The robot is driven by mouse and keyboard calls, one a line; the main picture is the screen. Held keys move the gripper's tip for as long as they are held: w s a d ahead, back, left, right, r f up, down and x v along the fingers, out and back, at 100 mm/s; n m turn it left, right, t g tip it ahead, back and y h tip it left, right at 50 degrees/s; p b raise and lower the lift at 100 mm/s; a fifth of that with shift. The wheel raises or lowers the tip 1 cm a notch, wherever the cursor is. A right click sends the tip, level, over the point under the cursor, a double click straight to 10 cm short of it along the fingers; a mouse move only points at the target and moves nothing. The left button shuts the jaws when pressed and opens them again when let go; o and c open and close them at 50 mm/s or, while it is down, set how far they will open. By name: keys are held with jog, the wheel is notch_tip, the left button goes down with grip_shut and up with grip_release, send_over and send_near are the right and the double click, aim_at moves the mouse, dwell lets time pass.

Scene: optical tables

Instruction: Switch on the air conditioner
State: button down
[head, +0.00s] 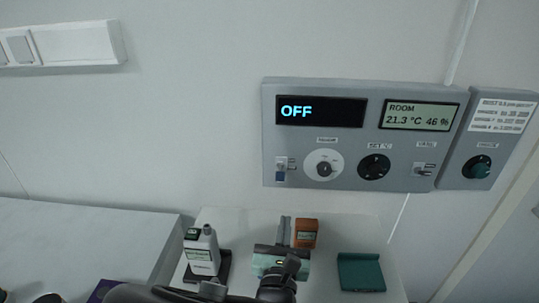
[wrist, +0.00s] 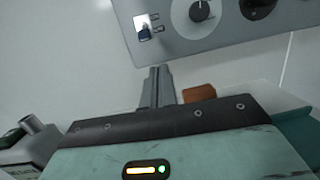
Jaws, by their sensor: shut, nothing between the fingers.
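The grey control panel (head: 315,178) is on the wall, with a dark display (head: 320,111) reading "OFF". A room display (head: 419,116) reads 21.3 °C and 46 %. Along its lower part are a small lever switch (head: 281,170), a white-dial knob (head: 324,169), a black "SET °C" knob (head: 374,166) and a second small switch (head: 424,170). My gripper (head: 285,222) is shut and empty, below the panel and apart from it. In the wrist view, my fingers (wrist: 159,72) point up toward the panel, below the lever switch (wrist: 144,28).
Below are a white handheld device (head: 201,252), an orange-brown block (head: 306,233) and a teal box (head: 361,272) on a white surface. The wall between fingers and panel is clear.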

aim_at(280, 177)
jog(key=shift+w+a+n+y, duration=0.1)
jog(key=shift+a+n+y, duration=0.55)
jog(key=shift+a, duration=0.25)
jog(key=w+r+p, duration=0.1)
jog(key=w+p, duration=0.3)
jog(key=w, duration=0.5)
jog(key=shift+w+d+r, duration=0.2)
jog(key=shift+w+r, duration=0.2)
jog(key=shift+a, duration=0.1)
